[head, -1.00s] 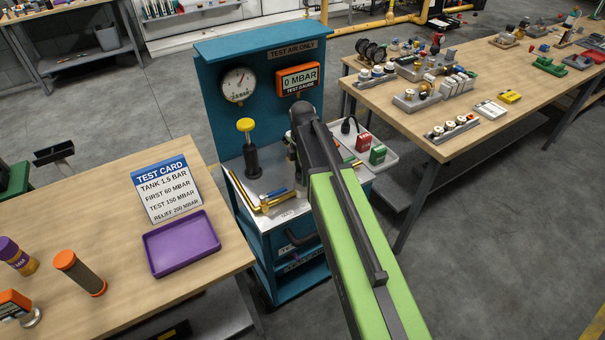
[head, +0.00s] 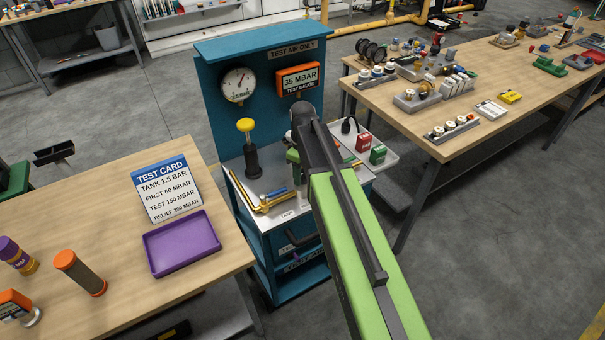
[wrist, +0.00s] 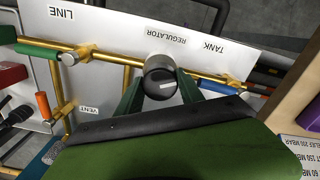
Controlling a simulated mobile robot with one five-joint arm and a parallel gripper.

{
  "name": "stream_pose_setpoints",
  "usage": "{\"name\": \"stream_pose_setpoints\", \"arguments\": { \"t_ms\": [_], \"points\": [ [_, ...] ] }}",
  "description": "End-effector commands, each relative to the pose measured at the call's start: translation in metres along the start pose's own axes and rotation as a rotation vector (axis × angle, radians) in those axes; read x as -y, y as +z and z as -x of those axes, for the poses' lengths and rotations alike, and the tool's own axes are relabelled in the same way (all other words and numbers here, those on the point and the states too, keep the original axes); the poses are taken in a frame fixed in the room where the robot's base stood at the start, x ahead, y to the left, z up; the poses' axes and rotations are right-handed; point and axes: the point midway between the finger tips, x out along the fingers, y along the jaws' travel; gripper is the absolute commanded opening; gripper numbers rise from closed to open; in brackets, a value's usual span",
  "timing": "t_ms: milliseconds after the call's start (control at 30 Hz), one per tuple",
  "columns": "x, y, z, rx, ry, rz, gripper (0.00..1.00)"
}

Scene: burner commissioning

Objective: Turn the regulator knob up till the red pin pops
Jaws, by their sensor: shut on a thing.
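The regulator knob (wrist: 159,78) is a dark round knob with a pale mark on its face. In the wrist view it stands on the brass pipe by the REGULATOR label. My gripper (wrist: 160,92) is shut on it, with a green finger on either side. In the head view my arm hides the knob, and a green part of my gripper (head: 292,158) shows over the bench. The orange-framed test gauge (head: 298,79) reads 35 MBAR. I cannot make out the red pin in either view.
A dial gauge (head: 239,84) is on the blue panel and a yellow-topped pump (head: 247,145) stands left of my gripper. A TEST CARD (head: 166,189) lists 60, 150 and 200 mbar. An orange-handled valve (wrist: 43,105) is near the VENT label.

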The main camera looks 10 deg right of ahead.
Motion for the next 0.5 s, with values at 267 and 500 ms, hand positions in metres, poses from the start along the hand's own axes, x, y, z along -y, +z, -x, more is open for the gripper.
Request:
{"name": "stream_pose_setpoints", "arguments": {
  "t_ms": [267, 500],
  "points": [
    [-0.0001, 0.0, -0.0001, 0.0, 0.0, -0.262, 0.04],
    [-0.0001, 0.0, -0.0001, 0.0, 0.0, -0.489, 0.04]
  ]
}}
